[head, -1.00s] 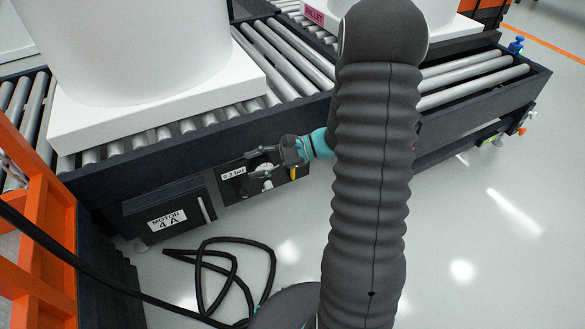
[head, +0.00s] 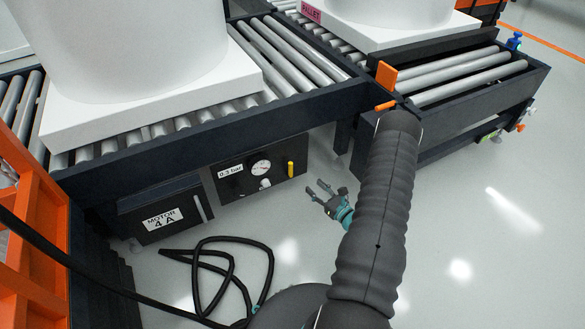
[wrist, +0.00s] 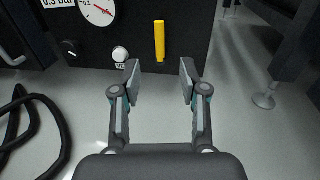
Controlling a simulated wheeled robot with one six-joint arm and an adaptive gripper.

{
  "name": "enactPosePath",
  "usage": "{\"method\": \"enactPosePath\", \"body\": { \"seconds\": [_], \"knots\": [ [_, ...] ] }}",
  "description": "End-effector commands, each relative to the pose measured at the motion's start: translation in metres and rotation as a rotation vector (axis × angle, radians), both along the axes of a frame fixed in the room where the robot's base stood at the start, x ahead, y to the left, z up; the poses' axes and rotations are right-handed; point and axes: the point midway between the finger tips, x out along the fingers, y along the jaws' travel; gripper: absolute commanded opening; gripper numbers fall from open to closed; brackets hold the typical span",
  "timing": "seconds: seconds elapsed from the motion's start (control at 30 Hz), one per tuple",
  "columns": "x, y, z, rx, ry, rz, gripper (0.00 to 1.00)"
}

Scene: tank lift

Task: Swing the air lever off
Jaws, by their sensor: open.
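The yellow lever (head: 290,168) stands upright at the right side of the dark air panel (head: 235,188) under the conveyor. In the wrist view the yellow lever (wrist: 159,40) is ahead, between the two fingers and beyond their tips. My gripper (head: 323,190) is open and empty, to the right of and below the panel in the head view. Its fingers (wrist: 160,78) are spread wide in the wrist view and appear apart from the lever. The panel carries a round gauge (head: 261,167), a label reading 0.3 bar and a white knob (wrist: 120,54).
A motor box (head: 163,215) marked 4 A is left of the panel. A black hose (head: 232,240) lies coiled on the floor. A conveyor leg (wrist: 265,100) stands at the right in the wrist view. An orange piece (head: 386,75) sits on the conveyor. Floor right of my arm is clear.

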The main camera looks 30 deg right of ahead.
Motion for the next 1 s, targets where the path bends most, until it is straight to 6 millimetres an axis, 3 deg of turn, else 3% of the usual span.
{"method": "enactPosePath", "body": {
  "seconds": [0.17,0.7,1.0],
  "knots": [
    [0.019,0.006,0.000,-0.002,-0.001,0.004,0.43],
    [0.111,0.028,0.000,-0.001,-0.001,0.004,0.43],
    [0.131,0.032,0.000,0.000,0.000,0.002,0.43]
  ]
}}
